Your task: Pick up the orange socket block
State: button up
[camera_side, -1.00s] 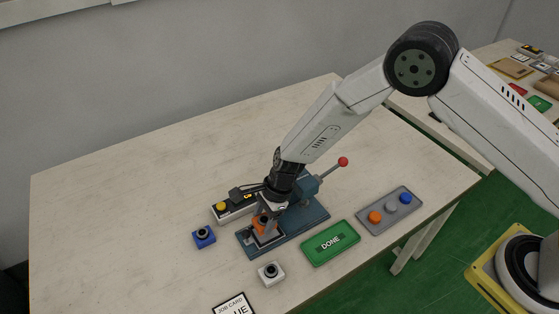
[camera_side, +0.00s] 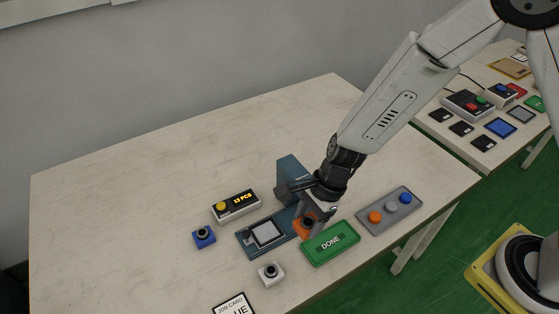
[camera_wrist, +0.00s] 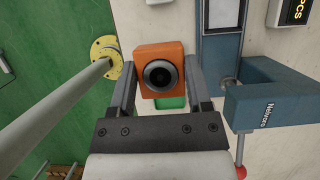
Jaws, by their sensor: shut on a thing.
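The orange socket block (camera_side: 304,226) is a small orange cube with a round black socket on top. My gripper (camera_side: 318,217) is shut on it in the side view, between the blue press and the green DONE tray (camera_side: 331,242). In the wrist view the block (camera_wrist: 145,53) sits between the two fingers of my gripper (camera_wrist: 160,75), with its dark socket facing the camera. The blue press (camera_side: 291,178) has a bare pale square plate (camera_side: 266,232) at its front. In the wrist view the press (camera_wrist: 275,97) lies to the right of the block.
A blue socket block (camera_side: 204,237) and a white one (camera_side: 271,273) stand left and front. A counter box (camera_side: 236,205) reads 13 PCS. A job card (camera_side: 235,304) lies at the front edge. The table's left is clear.

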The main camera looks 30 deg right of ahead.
jog(key=shift+s+d+r, duration=0.25)
jog(key=shift+s+r, duration=0.05)
jog(key=shift+s, duration=0.25)
jog(key=shift+s+d+r, duration=0.25)
jog(key=shift+s, duration=0.25)
jog(key=w+d+f, duration=0.2)
jog(key=d+f, duration=0.4)
jog(key=d, duration=0.1)
jog(key=shift+d, duration=0.2)
jog(key=shift+f, duration=0.1)
send_over(326, 246)
jog(key=d, duration=0.2)
jog(key=shift+a+f, duration=0.2)
jog(key=shift+f, duration=1.95)
jog(key=shift+f, duration=1.8)
jog(key=shift+f, duration=0.1)
